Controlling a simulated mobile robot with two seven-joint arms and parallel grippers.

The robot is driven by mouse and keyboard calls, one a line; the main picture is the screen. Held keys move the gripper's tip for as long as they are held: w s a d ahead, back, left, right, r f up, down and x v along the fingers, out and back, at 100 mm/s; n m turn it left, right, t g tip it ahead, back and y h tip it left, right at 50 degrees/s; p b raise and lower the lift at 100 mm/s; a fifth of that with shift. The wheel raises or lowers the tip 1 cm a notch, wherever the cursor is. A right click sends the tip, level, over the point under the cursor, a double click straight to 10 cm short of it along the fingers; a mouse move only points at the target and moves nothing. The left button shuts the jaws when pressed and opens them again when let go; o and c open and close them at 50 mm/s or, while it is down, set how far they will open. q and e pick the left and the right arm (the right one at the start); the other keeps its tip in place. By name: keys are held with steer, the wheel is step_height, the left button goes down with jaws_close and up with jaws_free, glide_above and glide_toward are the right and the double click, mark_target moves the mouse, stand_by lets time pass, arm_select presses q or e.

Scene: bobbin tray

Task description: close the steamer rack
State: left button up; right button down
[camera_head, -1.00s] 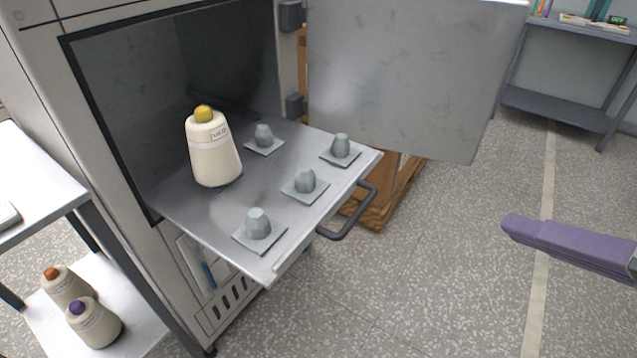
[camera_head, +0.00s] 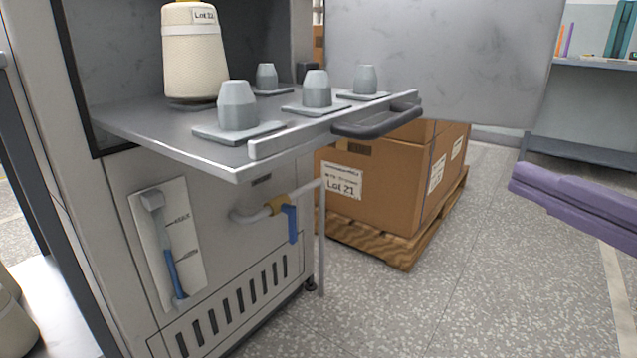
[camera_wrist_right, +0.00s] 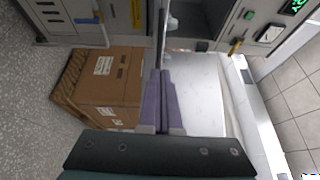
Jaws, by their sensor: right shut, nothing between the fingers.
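The steamer rack (camera_head: 150,126) is a flat metal tray, slid out of the open steamer chamber. A dark bar handle (camera_head: 378,124) is on its front edge. A cream cone bobbin (camera_head: 195,60) stands upright on the rack, its top cut off by the frame. Several grey pegs on square bases, such as the near peg (camera_head: 237,106), carry no bobbin. My right gripper (camera_head: 515,178) has purple fingers, shut and empty, right of the handle and apart from it. They also show in the wrist view (camera_wrist_right: 157,75). My left gripper is out of view.
The grey steamer door (camera_head: 440,60) hangs open behind the rack. A cardboard box (camera_head: 385,185) on a wooden pallet (camera_head: 375,243) stands below it. A blue-handled valve (camera_head: 291,224) is under the rack. Shelving (camera_head: 580,151) stands far right. The floor before the rack is clear.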

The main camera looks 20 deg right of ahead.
steer(key=b, duration=0.4)
glide_toward(384, 131)
steer(key=w+d, duration=0.2)
steer(key=w, duration=0.2)
steer(key=w+a, duration=0.1)
steer(key=a, duration=0.1)
steer(key=shift+w+a+f+b, duration=0.1)
steer(key=shift+w+a+b, duration=0.25)
steer(key=shift+w, duration=0.05)
steer(key=shift+w+a, duration=0.15)
steer(key=shift+a, duration=0.1)
steer(key=shift+w, duration=0.1)
